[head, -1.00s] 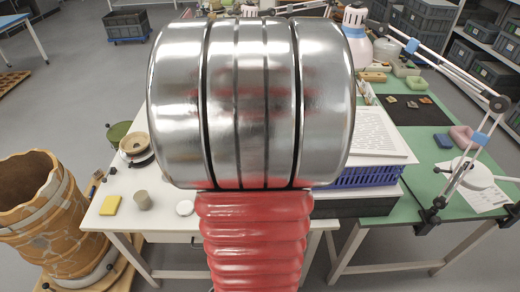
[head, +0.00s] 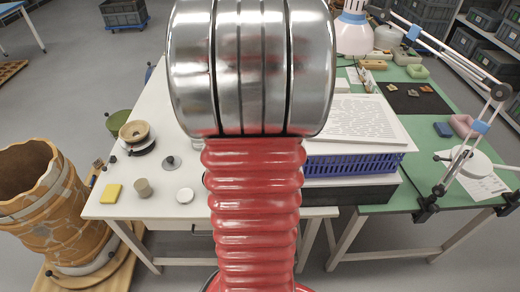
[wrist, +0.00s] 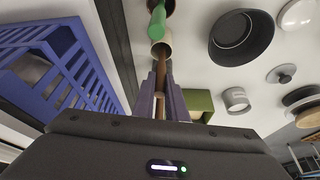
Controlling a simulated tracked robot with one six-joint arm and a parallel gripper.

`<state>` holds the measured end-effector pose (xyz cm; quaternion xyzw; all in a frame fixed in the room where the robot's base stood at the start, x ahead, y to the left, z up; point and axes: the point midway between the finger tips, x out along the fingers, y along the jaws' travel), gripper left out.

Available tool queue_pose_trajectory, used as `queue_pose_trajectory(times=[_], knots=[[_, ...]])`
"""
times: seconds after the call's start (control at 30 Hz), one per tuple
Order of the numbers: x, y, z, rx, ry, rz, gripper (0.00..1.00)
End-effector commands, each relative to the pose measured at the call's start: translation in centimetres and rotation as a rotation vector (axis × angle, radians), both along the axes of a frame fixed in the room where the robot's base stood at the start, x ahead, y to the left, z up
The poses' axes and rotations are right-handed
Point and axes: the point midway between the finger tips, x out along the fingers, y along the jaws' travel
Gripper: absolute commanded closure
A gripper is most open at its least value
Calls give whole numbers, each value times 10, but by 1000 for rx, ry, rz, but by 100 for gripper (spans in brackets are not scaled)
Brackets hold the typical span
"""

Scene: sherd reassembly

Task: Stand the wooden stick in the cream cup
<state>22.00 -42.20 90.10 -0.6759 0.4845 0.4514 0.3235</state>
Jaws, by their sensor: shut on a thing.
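In the wrist view, my gripper (wrist: 161,98) is shut on the brown wooden stick (wrist: 161,76), which points away from the fingers. A small cream cup (wrist: 166,47) stands straight ahead of the stick, its mouth partly in view. The stick's far end overlaps the cup's near rim in the picture; I cannot tell whether it is inside, touching or above it. In the head view my own arm hides the gripper, the stick and that cup.
A green cylinder (wrist: 157,20) is close behind the cup. A blue crate (wrist: 62,62) is at left. White table (head: 150,208) shows bare patches between things.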

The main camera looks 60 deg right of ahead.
Motion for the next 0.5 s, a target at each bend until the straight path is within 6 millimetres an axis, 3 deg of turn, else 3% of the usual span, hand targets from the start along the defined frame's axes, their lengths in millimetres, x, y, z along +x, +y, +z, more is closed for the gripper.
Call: queue_pose_trajectory(times=[0.23,0.27,0.5], knots=[[0,0,0,0,0,0,100],[0,0,0,0,0,0,87],[0,0,0,0,0,0,70]])
